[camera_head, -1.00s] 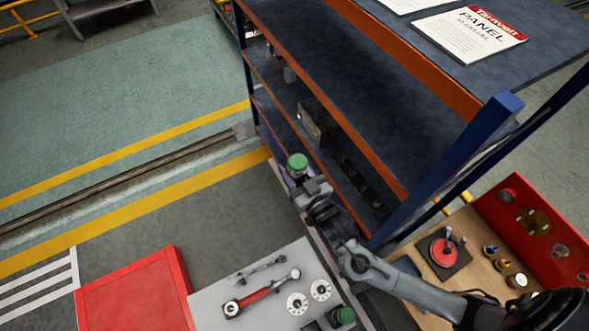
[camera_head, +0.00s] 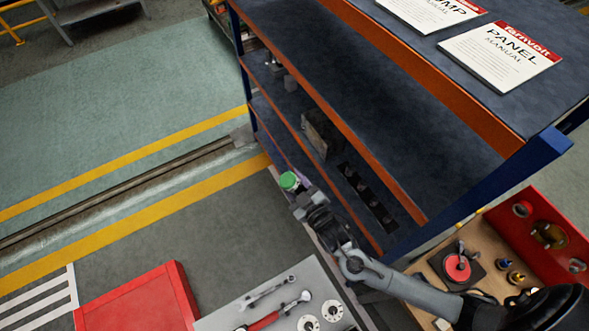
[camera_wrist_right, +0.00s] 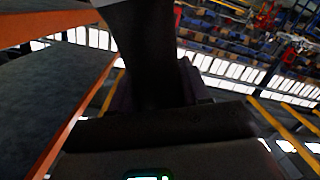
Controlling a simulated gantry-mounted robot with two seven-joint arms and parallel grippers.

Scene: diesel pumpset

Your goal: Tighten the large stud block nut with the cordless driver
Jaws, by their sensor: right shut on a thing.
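My right arm reaches from the lower right to the shelf rack's front. My right gripper (camera_head: 301,199) is shut on a tool with a green end, which I take for the cordless driver (camera_head: 289,181). Most of the tool is hidden by the gripper in the head view. In the right wrist view the driver (camera_wrist_right: 150,60) is a large dark shape. I cannot make out the large stud block nut. A dark plate with a red disc and upright pieces (camera_head: 457,267) lies on the wooden bench; I cannot tell if it is the stud block. My left gripper is not in view.
The blue and orange shelf rack (camera_head: 330,75) stands close beside the right gripper, with manuals (camera_head: 500,55) on top. A grey work surface (camera_head: 240,318) holds wrenches and round discs. A red box (camera_head: 140,300) is at lower left. The floor left of the rack is clear.

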